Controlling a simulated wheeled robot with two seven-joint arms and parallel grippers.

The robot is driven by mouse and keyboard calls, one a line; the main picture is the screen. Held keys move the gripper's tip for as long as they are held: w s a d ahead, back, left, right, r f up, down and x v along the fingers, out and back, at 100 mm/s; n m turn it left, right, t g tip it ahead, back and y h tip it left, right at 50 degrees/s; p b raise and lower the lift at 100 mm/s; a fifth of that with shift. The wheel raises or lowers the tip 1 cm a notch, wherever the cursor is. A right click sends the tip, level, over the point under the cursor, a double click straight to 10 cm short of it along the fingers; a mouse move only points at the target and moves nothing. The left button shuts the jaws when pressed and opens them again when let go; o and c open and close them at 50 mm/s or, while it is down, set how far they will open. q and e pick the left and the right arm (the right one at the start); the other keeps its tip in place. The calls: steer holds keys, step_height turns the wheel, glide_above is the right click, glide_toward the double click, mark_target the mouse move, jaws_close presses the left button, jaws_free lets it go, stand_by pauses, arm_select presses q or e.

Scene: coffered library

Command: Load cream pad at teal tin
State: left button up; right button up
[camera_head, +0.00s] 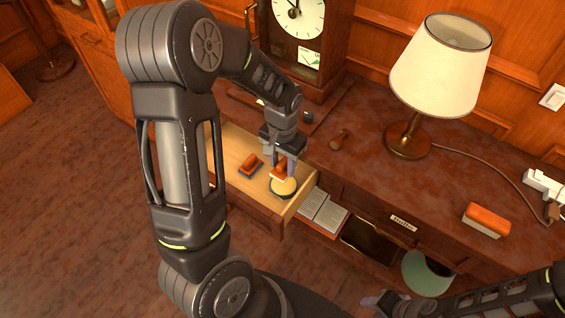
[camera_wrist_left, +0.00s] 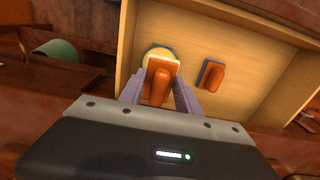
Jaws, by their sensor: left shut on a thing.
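My left gripper (camera_head: 284,165) is shut on the cream pad (camera_head: 279,172), a block with an orange handle and a pale base. The pad also shows between the fingers in the left wrist view (camera_wrist_left: 162,82). The round teal tin (camera_head: 285,190), with pale yellow contents, sits in the open drawer. The pad is right over the tin and hides part of it; I cannot tell whether they touch. In the left wrist view, the tin (camera_wrist_left: 153,52) shows behind the pad. My right gripper (camera_head: 377,299) is at the bottom edge, its opening unclear.
A blue pad with an orange handle (camera_head: 250,165) lies in the drawer (camera_head: 262,212), left of the tin. Another orange-handled pad (camera_head: 487,219) lies on the desk at right. A lamp (camera_head: 408,138), a clock (camera_head: 299,20) and a small brown knob-like object (camera_head: 340,138) stand on the desk.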

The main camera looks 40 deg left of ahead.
arm_select(q)
steer(key=shift+f+b, duration=2.3)
steer(key=shift+f, duration=0.65)
steer(key=shift+f+b, duration=0.4)
steer(key=shift+f, duration=0.1)
steer(key=shift+s+f, duration=0.1)
step_height(320, 180, up, 7)
steer(key=p, duration=0.5)
steer(key=shift+p, duration=0.3)
stand_by(0.9)
